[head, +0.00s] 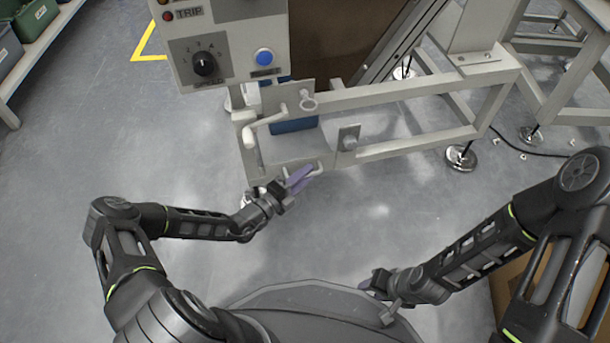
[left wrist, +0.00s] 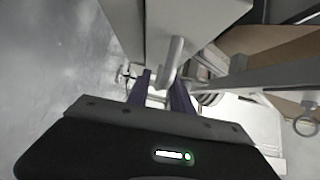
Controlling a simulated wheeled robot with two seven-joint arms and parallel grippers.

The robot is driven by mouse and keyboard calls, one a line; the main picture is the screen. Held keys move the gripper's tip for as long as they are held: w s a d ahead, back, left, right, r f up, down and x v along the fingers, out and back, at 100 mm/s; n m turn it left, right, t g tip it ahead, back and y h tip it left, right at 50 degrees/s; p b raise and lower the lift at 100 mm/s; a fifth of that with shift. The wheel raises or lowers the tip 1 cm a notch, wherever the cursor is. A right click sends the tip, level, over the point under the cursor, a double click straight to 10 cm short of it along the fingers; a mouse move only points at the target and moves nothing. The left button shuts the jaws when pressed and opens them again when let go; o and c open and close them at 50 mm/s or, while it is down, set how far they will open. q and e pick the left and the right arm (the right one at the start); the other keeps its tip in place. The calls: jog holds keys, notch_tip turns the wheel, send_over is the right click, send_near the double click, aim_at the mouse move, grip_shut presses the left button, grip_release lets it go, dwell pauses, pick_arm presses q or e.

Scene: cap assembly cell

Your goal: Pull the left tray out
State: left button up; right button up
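The left tray (head: 282,155) shows as a pale grey front low in the left end of the machine frame, with a light bar handle (head: 313,168) on it. My left gripper (head: 298,181) is at this handle, its purple fingers pointing to it. In the left wrist view the two fingers (left wrist: 160,95) stand apart, with a pale handle bar (left wrist: 172,62) ahead of or between them; I cannot tell whether they touch it. My right gripper (head: 376,281) is low beside my base, far from the tray, and its fingers are too dark to read.
Above the tray are a blue bin (head: 293,124), a plate with a ring (head: 308,102) and a white lever (head: 266,121). A small plate with a knob (head: 348,138) is to the right. A control panel (head: 215,55) stands upper left. The floor (head: 330,230) in front is clear.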

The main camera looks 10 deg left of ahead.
pick_arm(q)
grip_shut()
dwell(1.2)
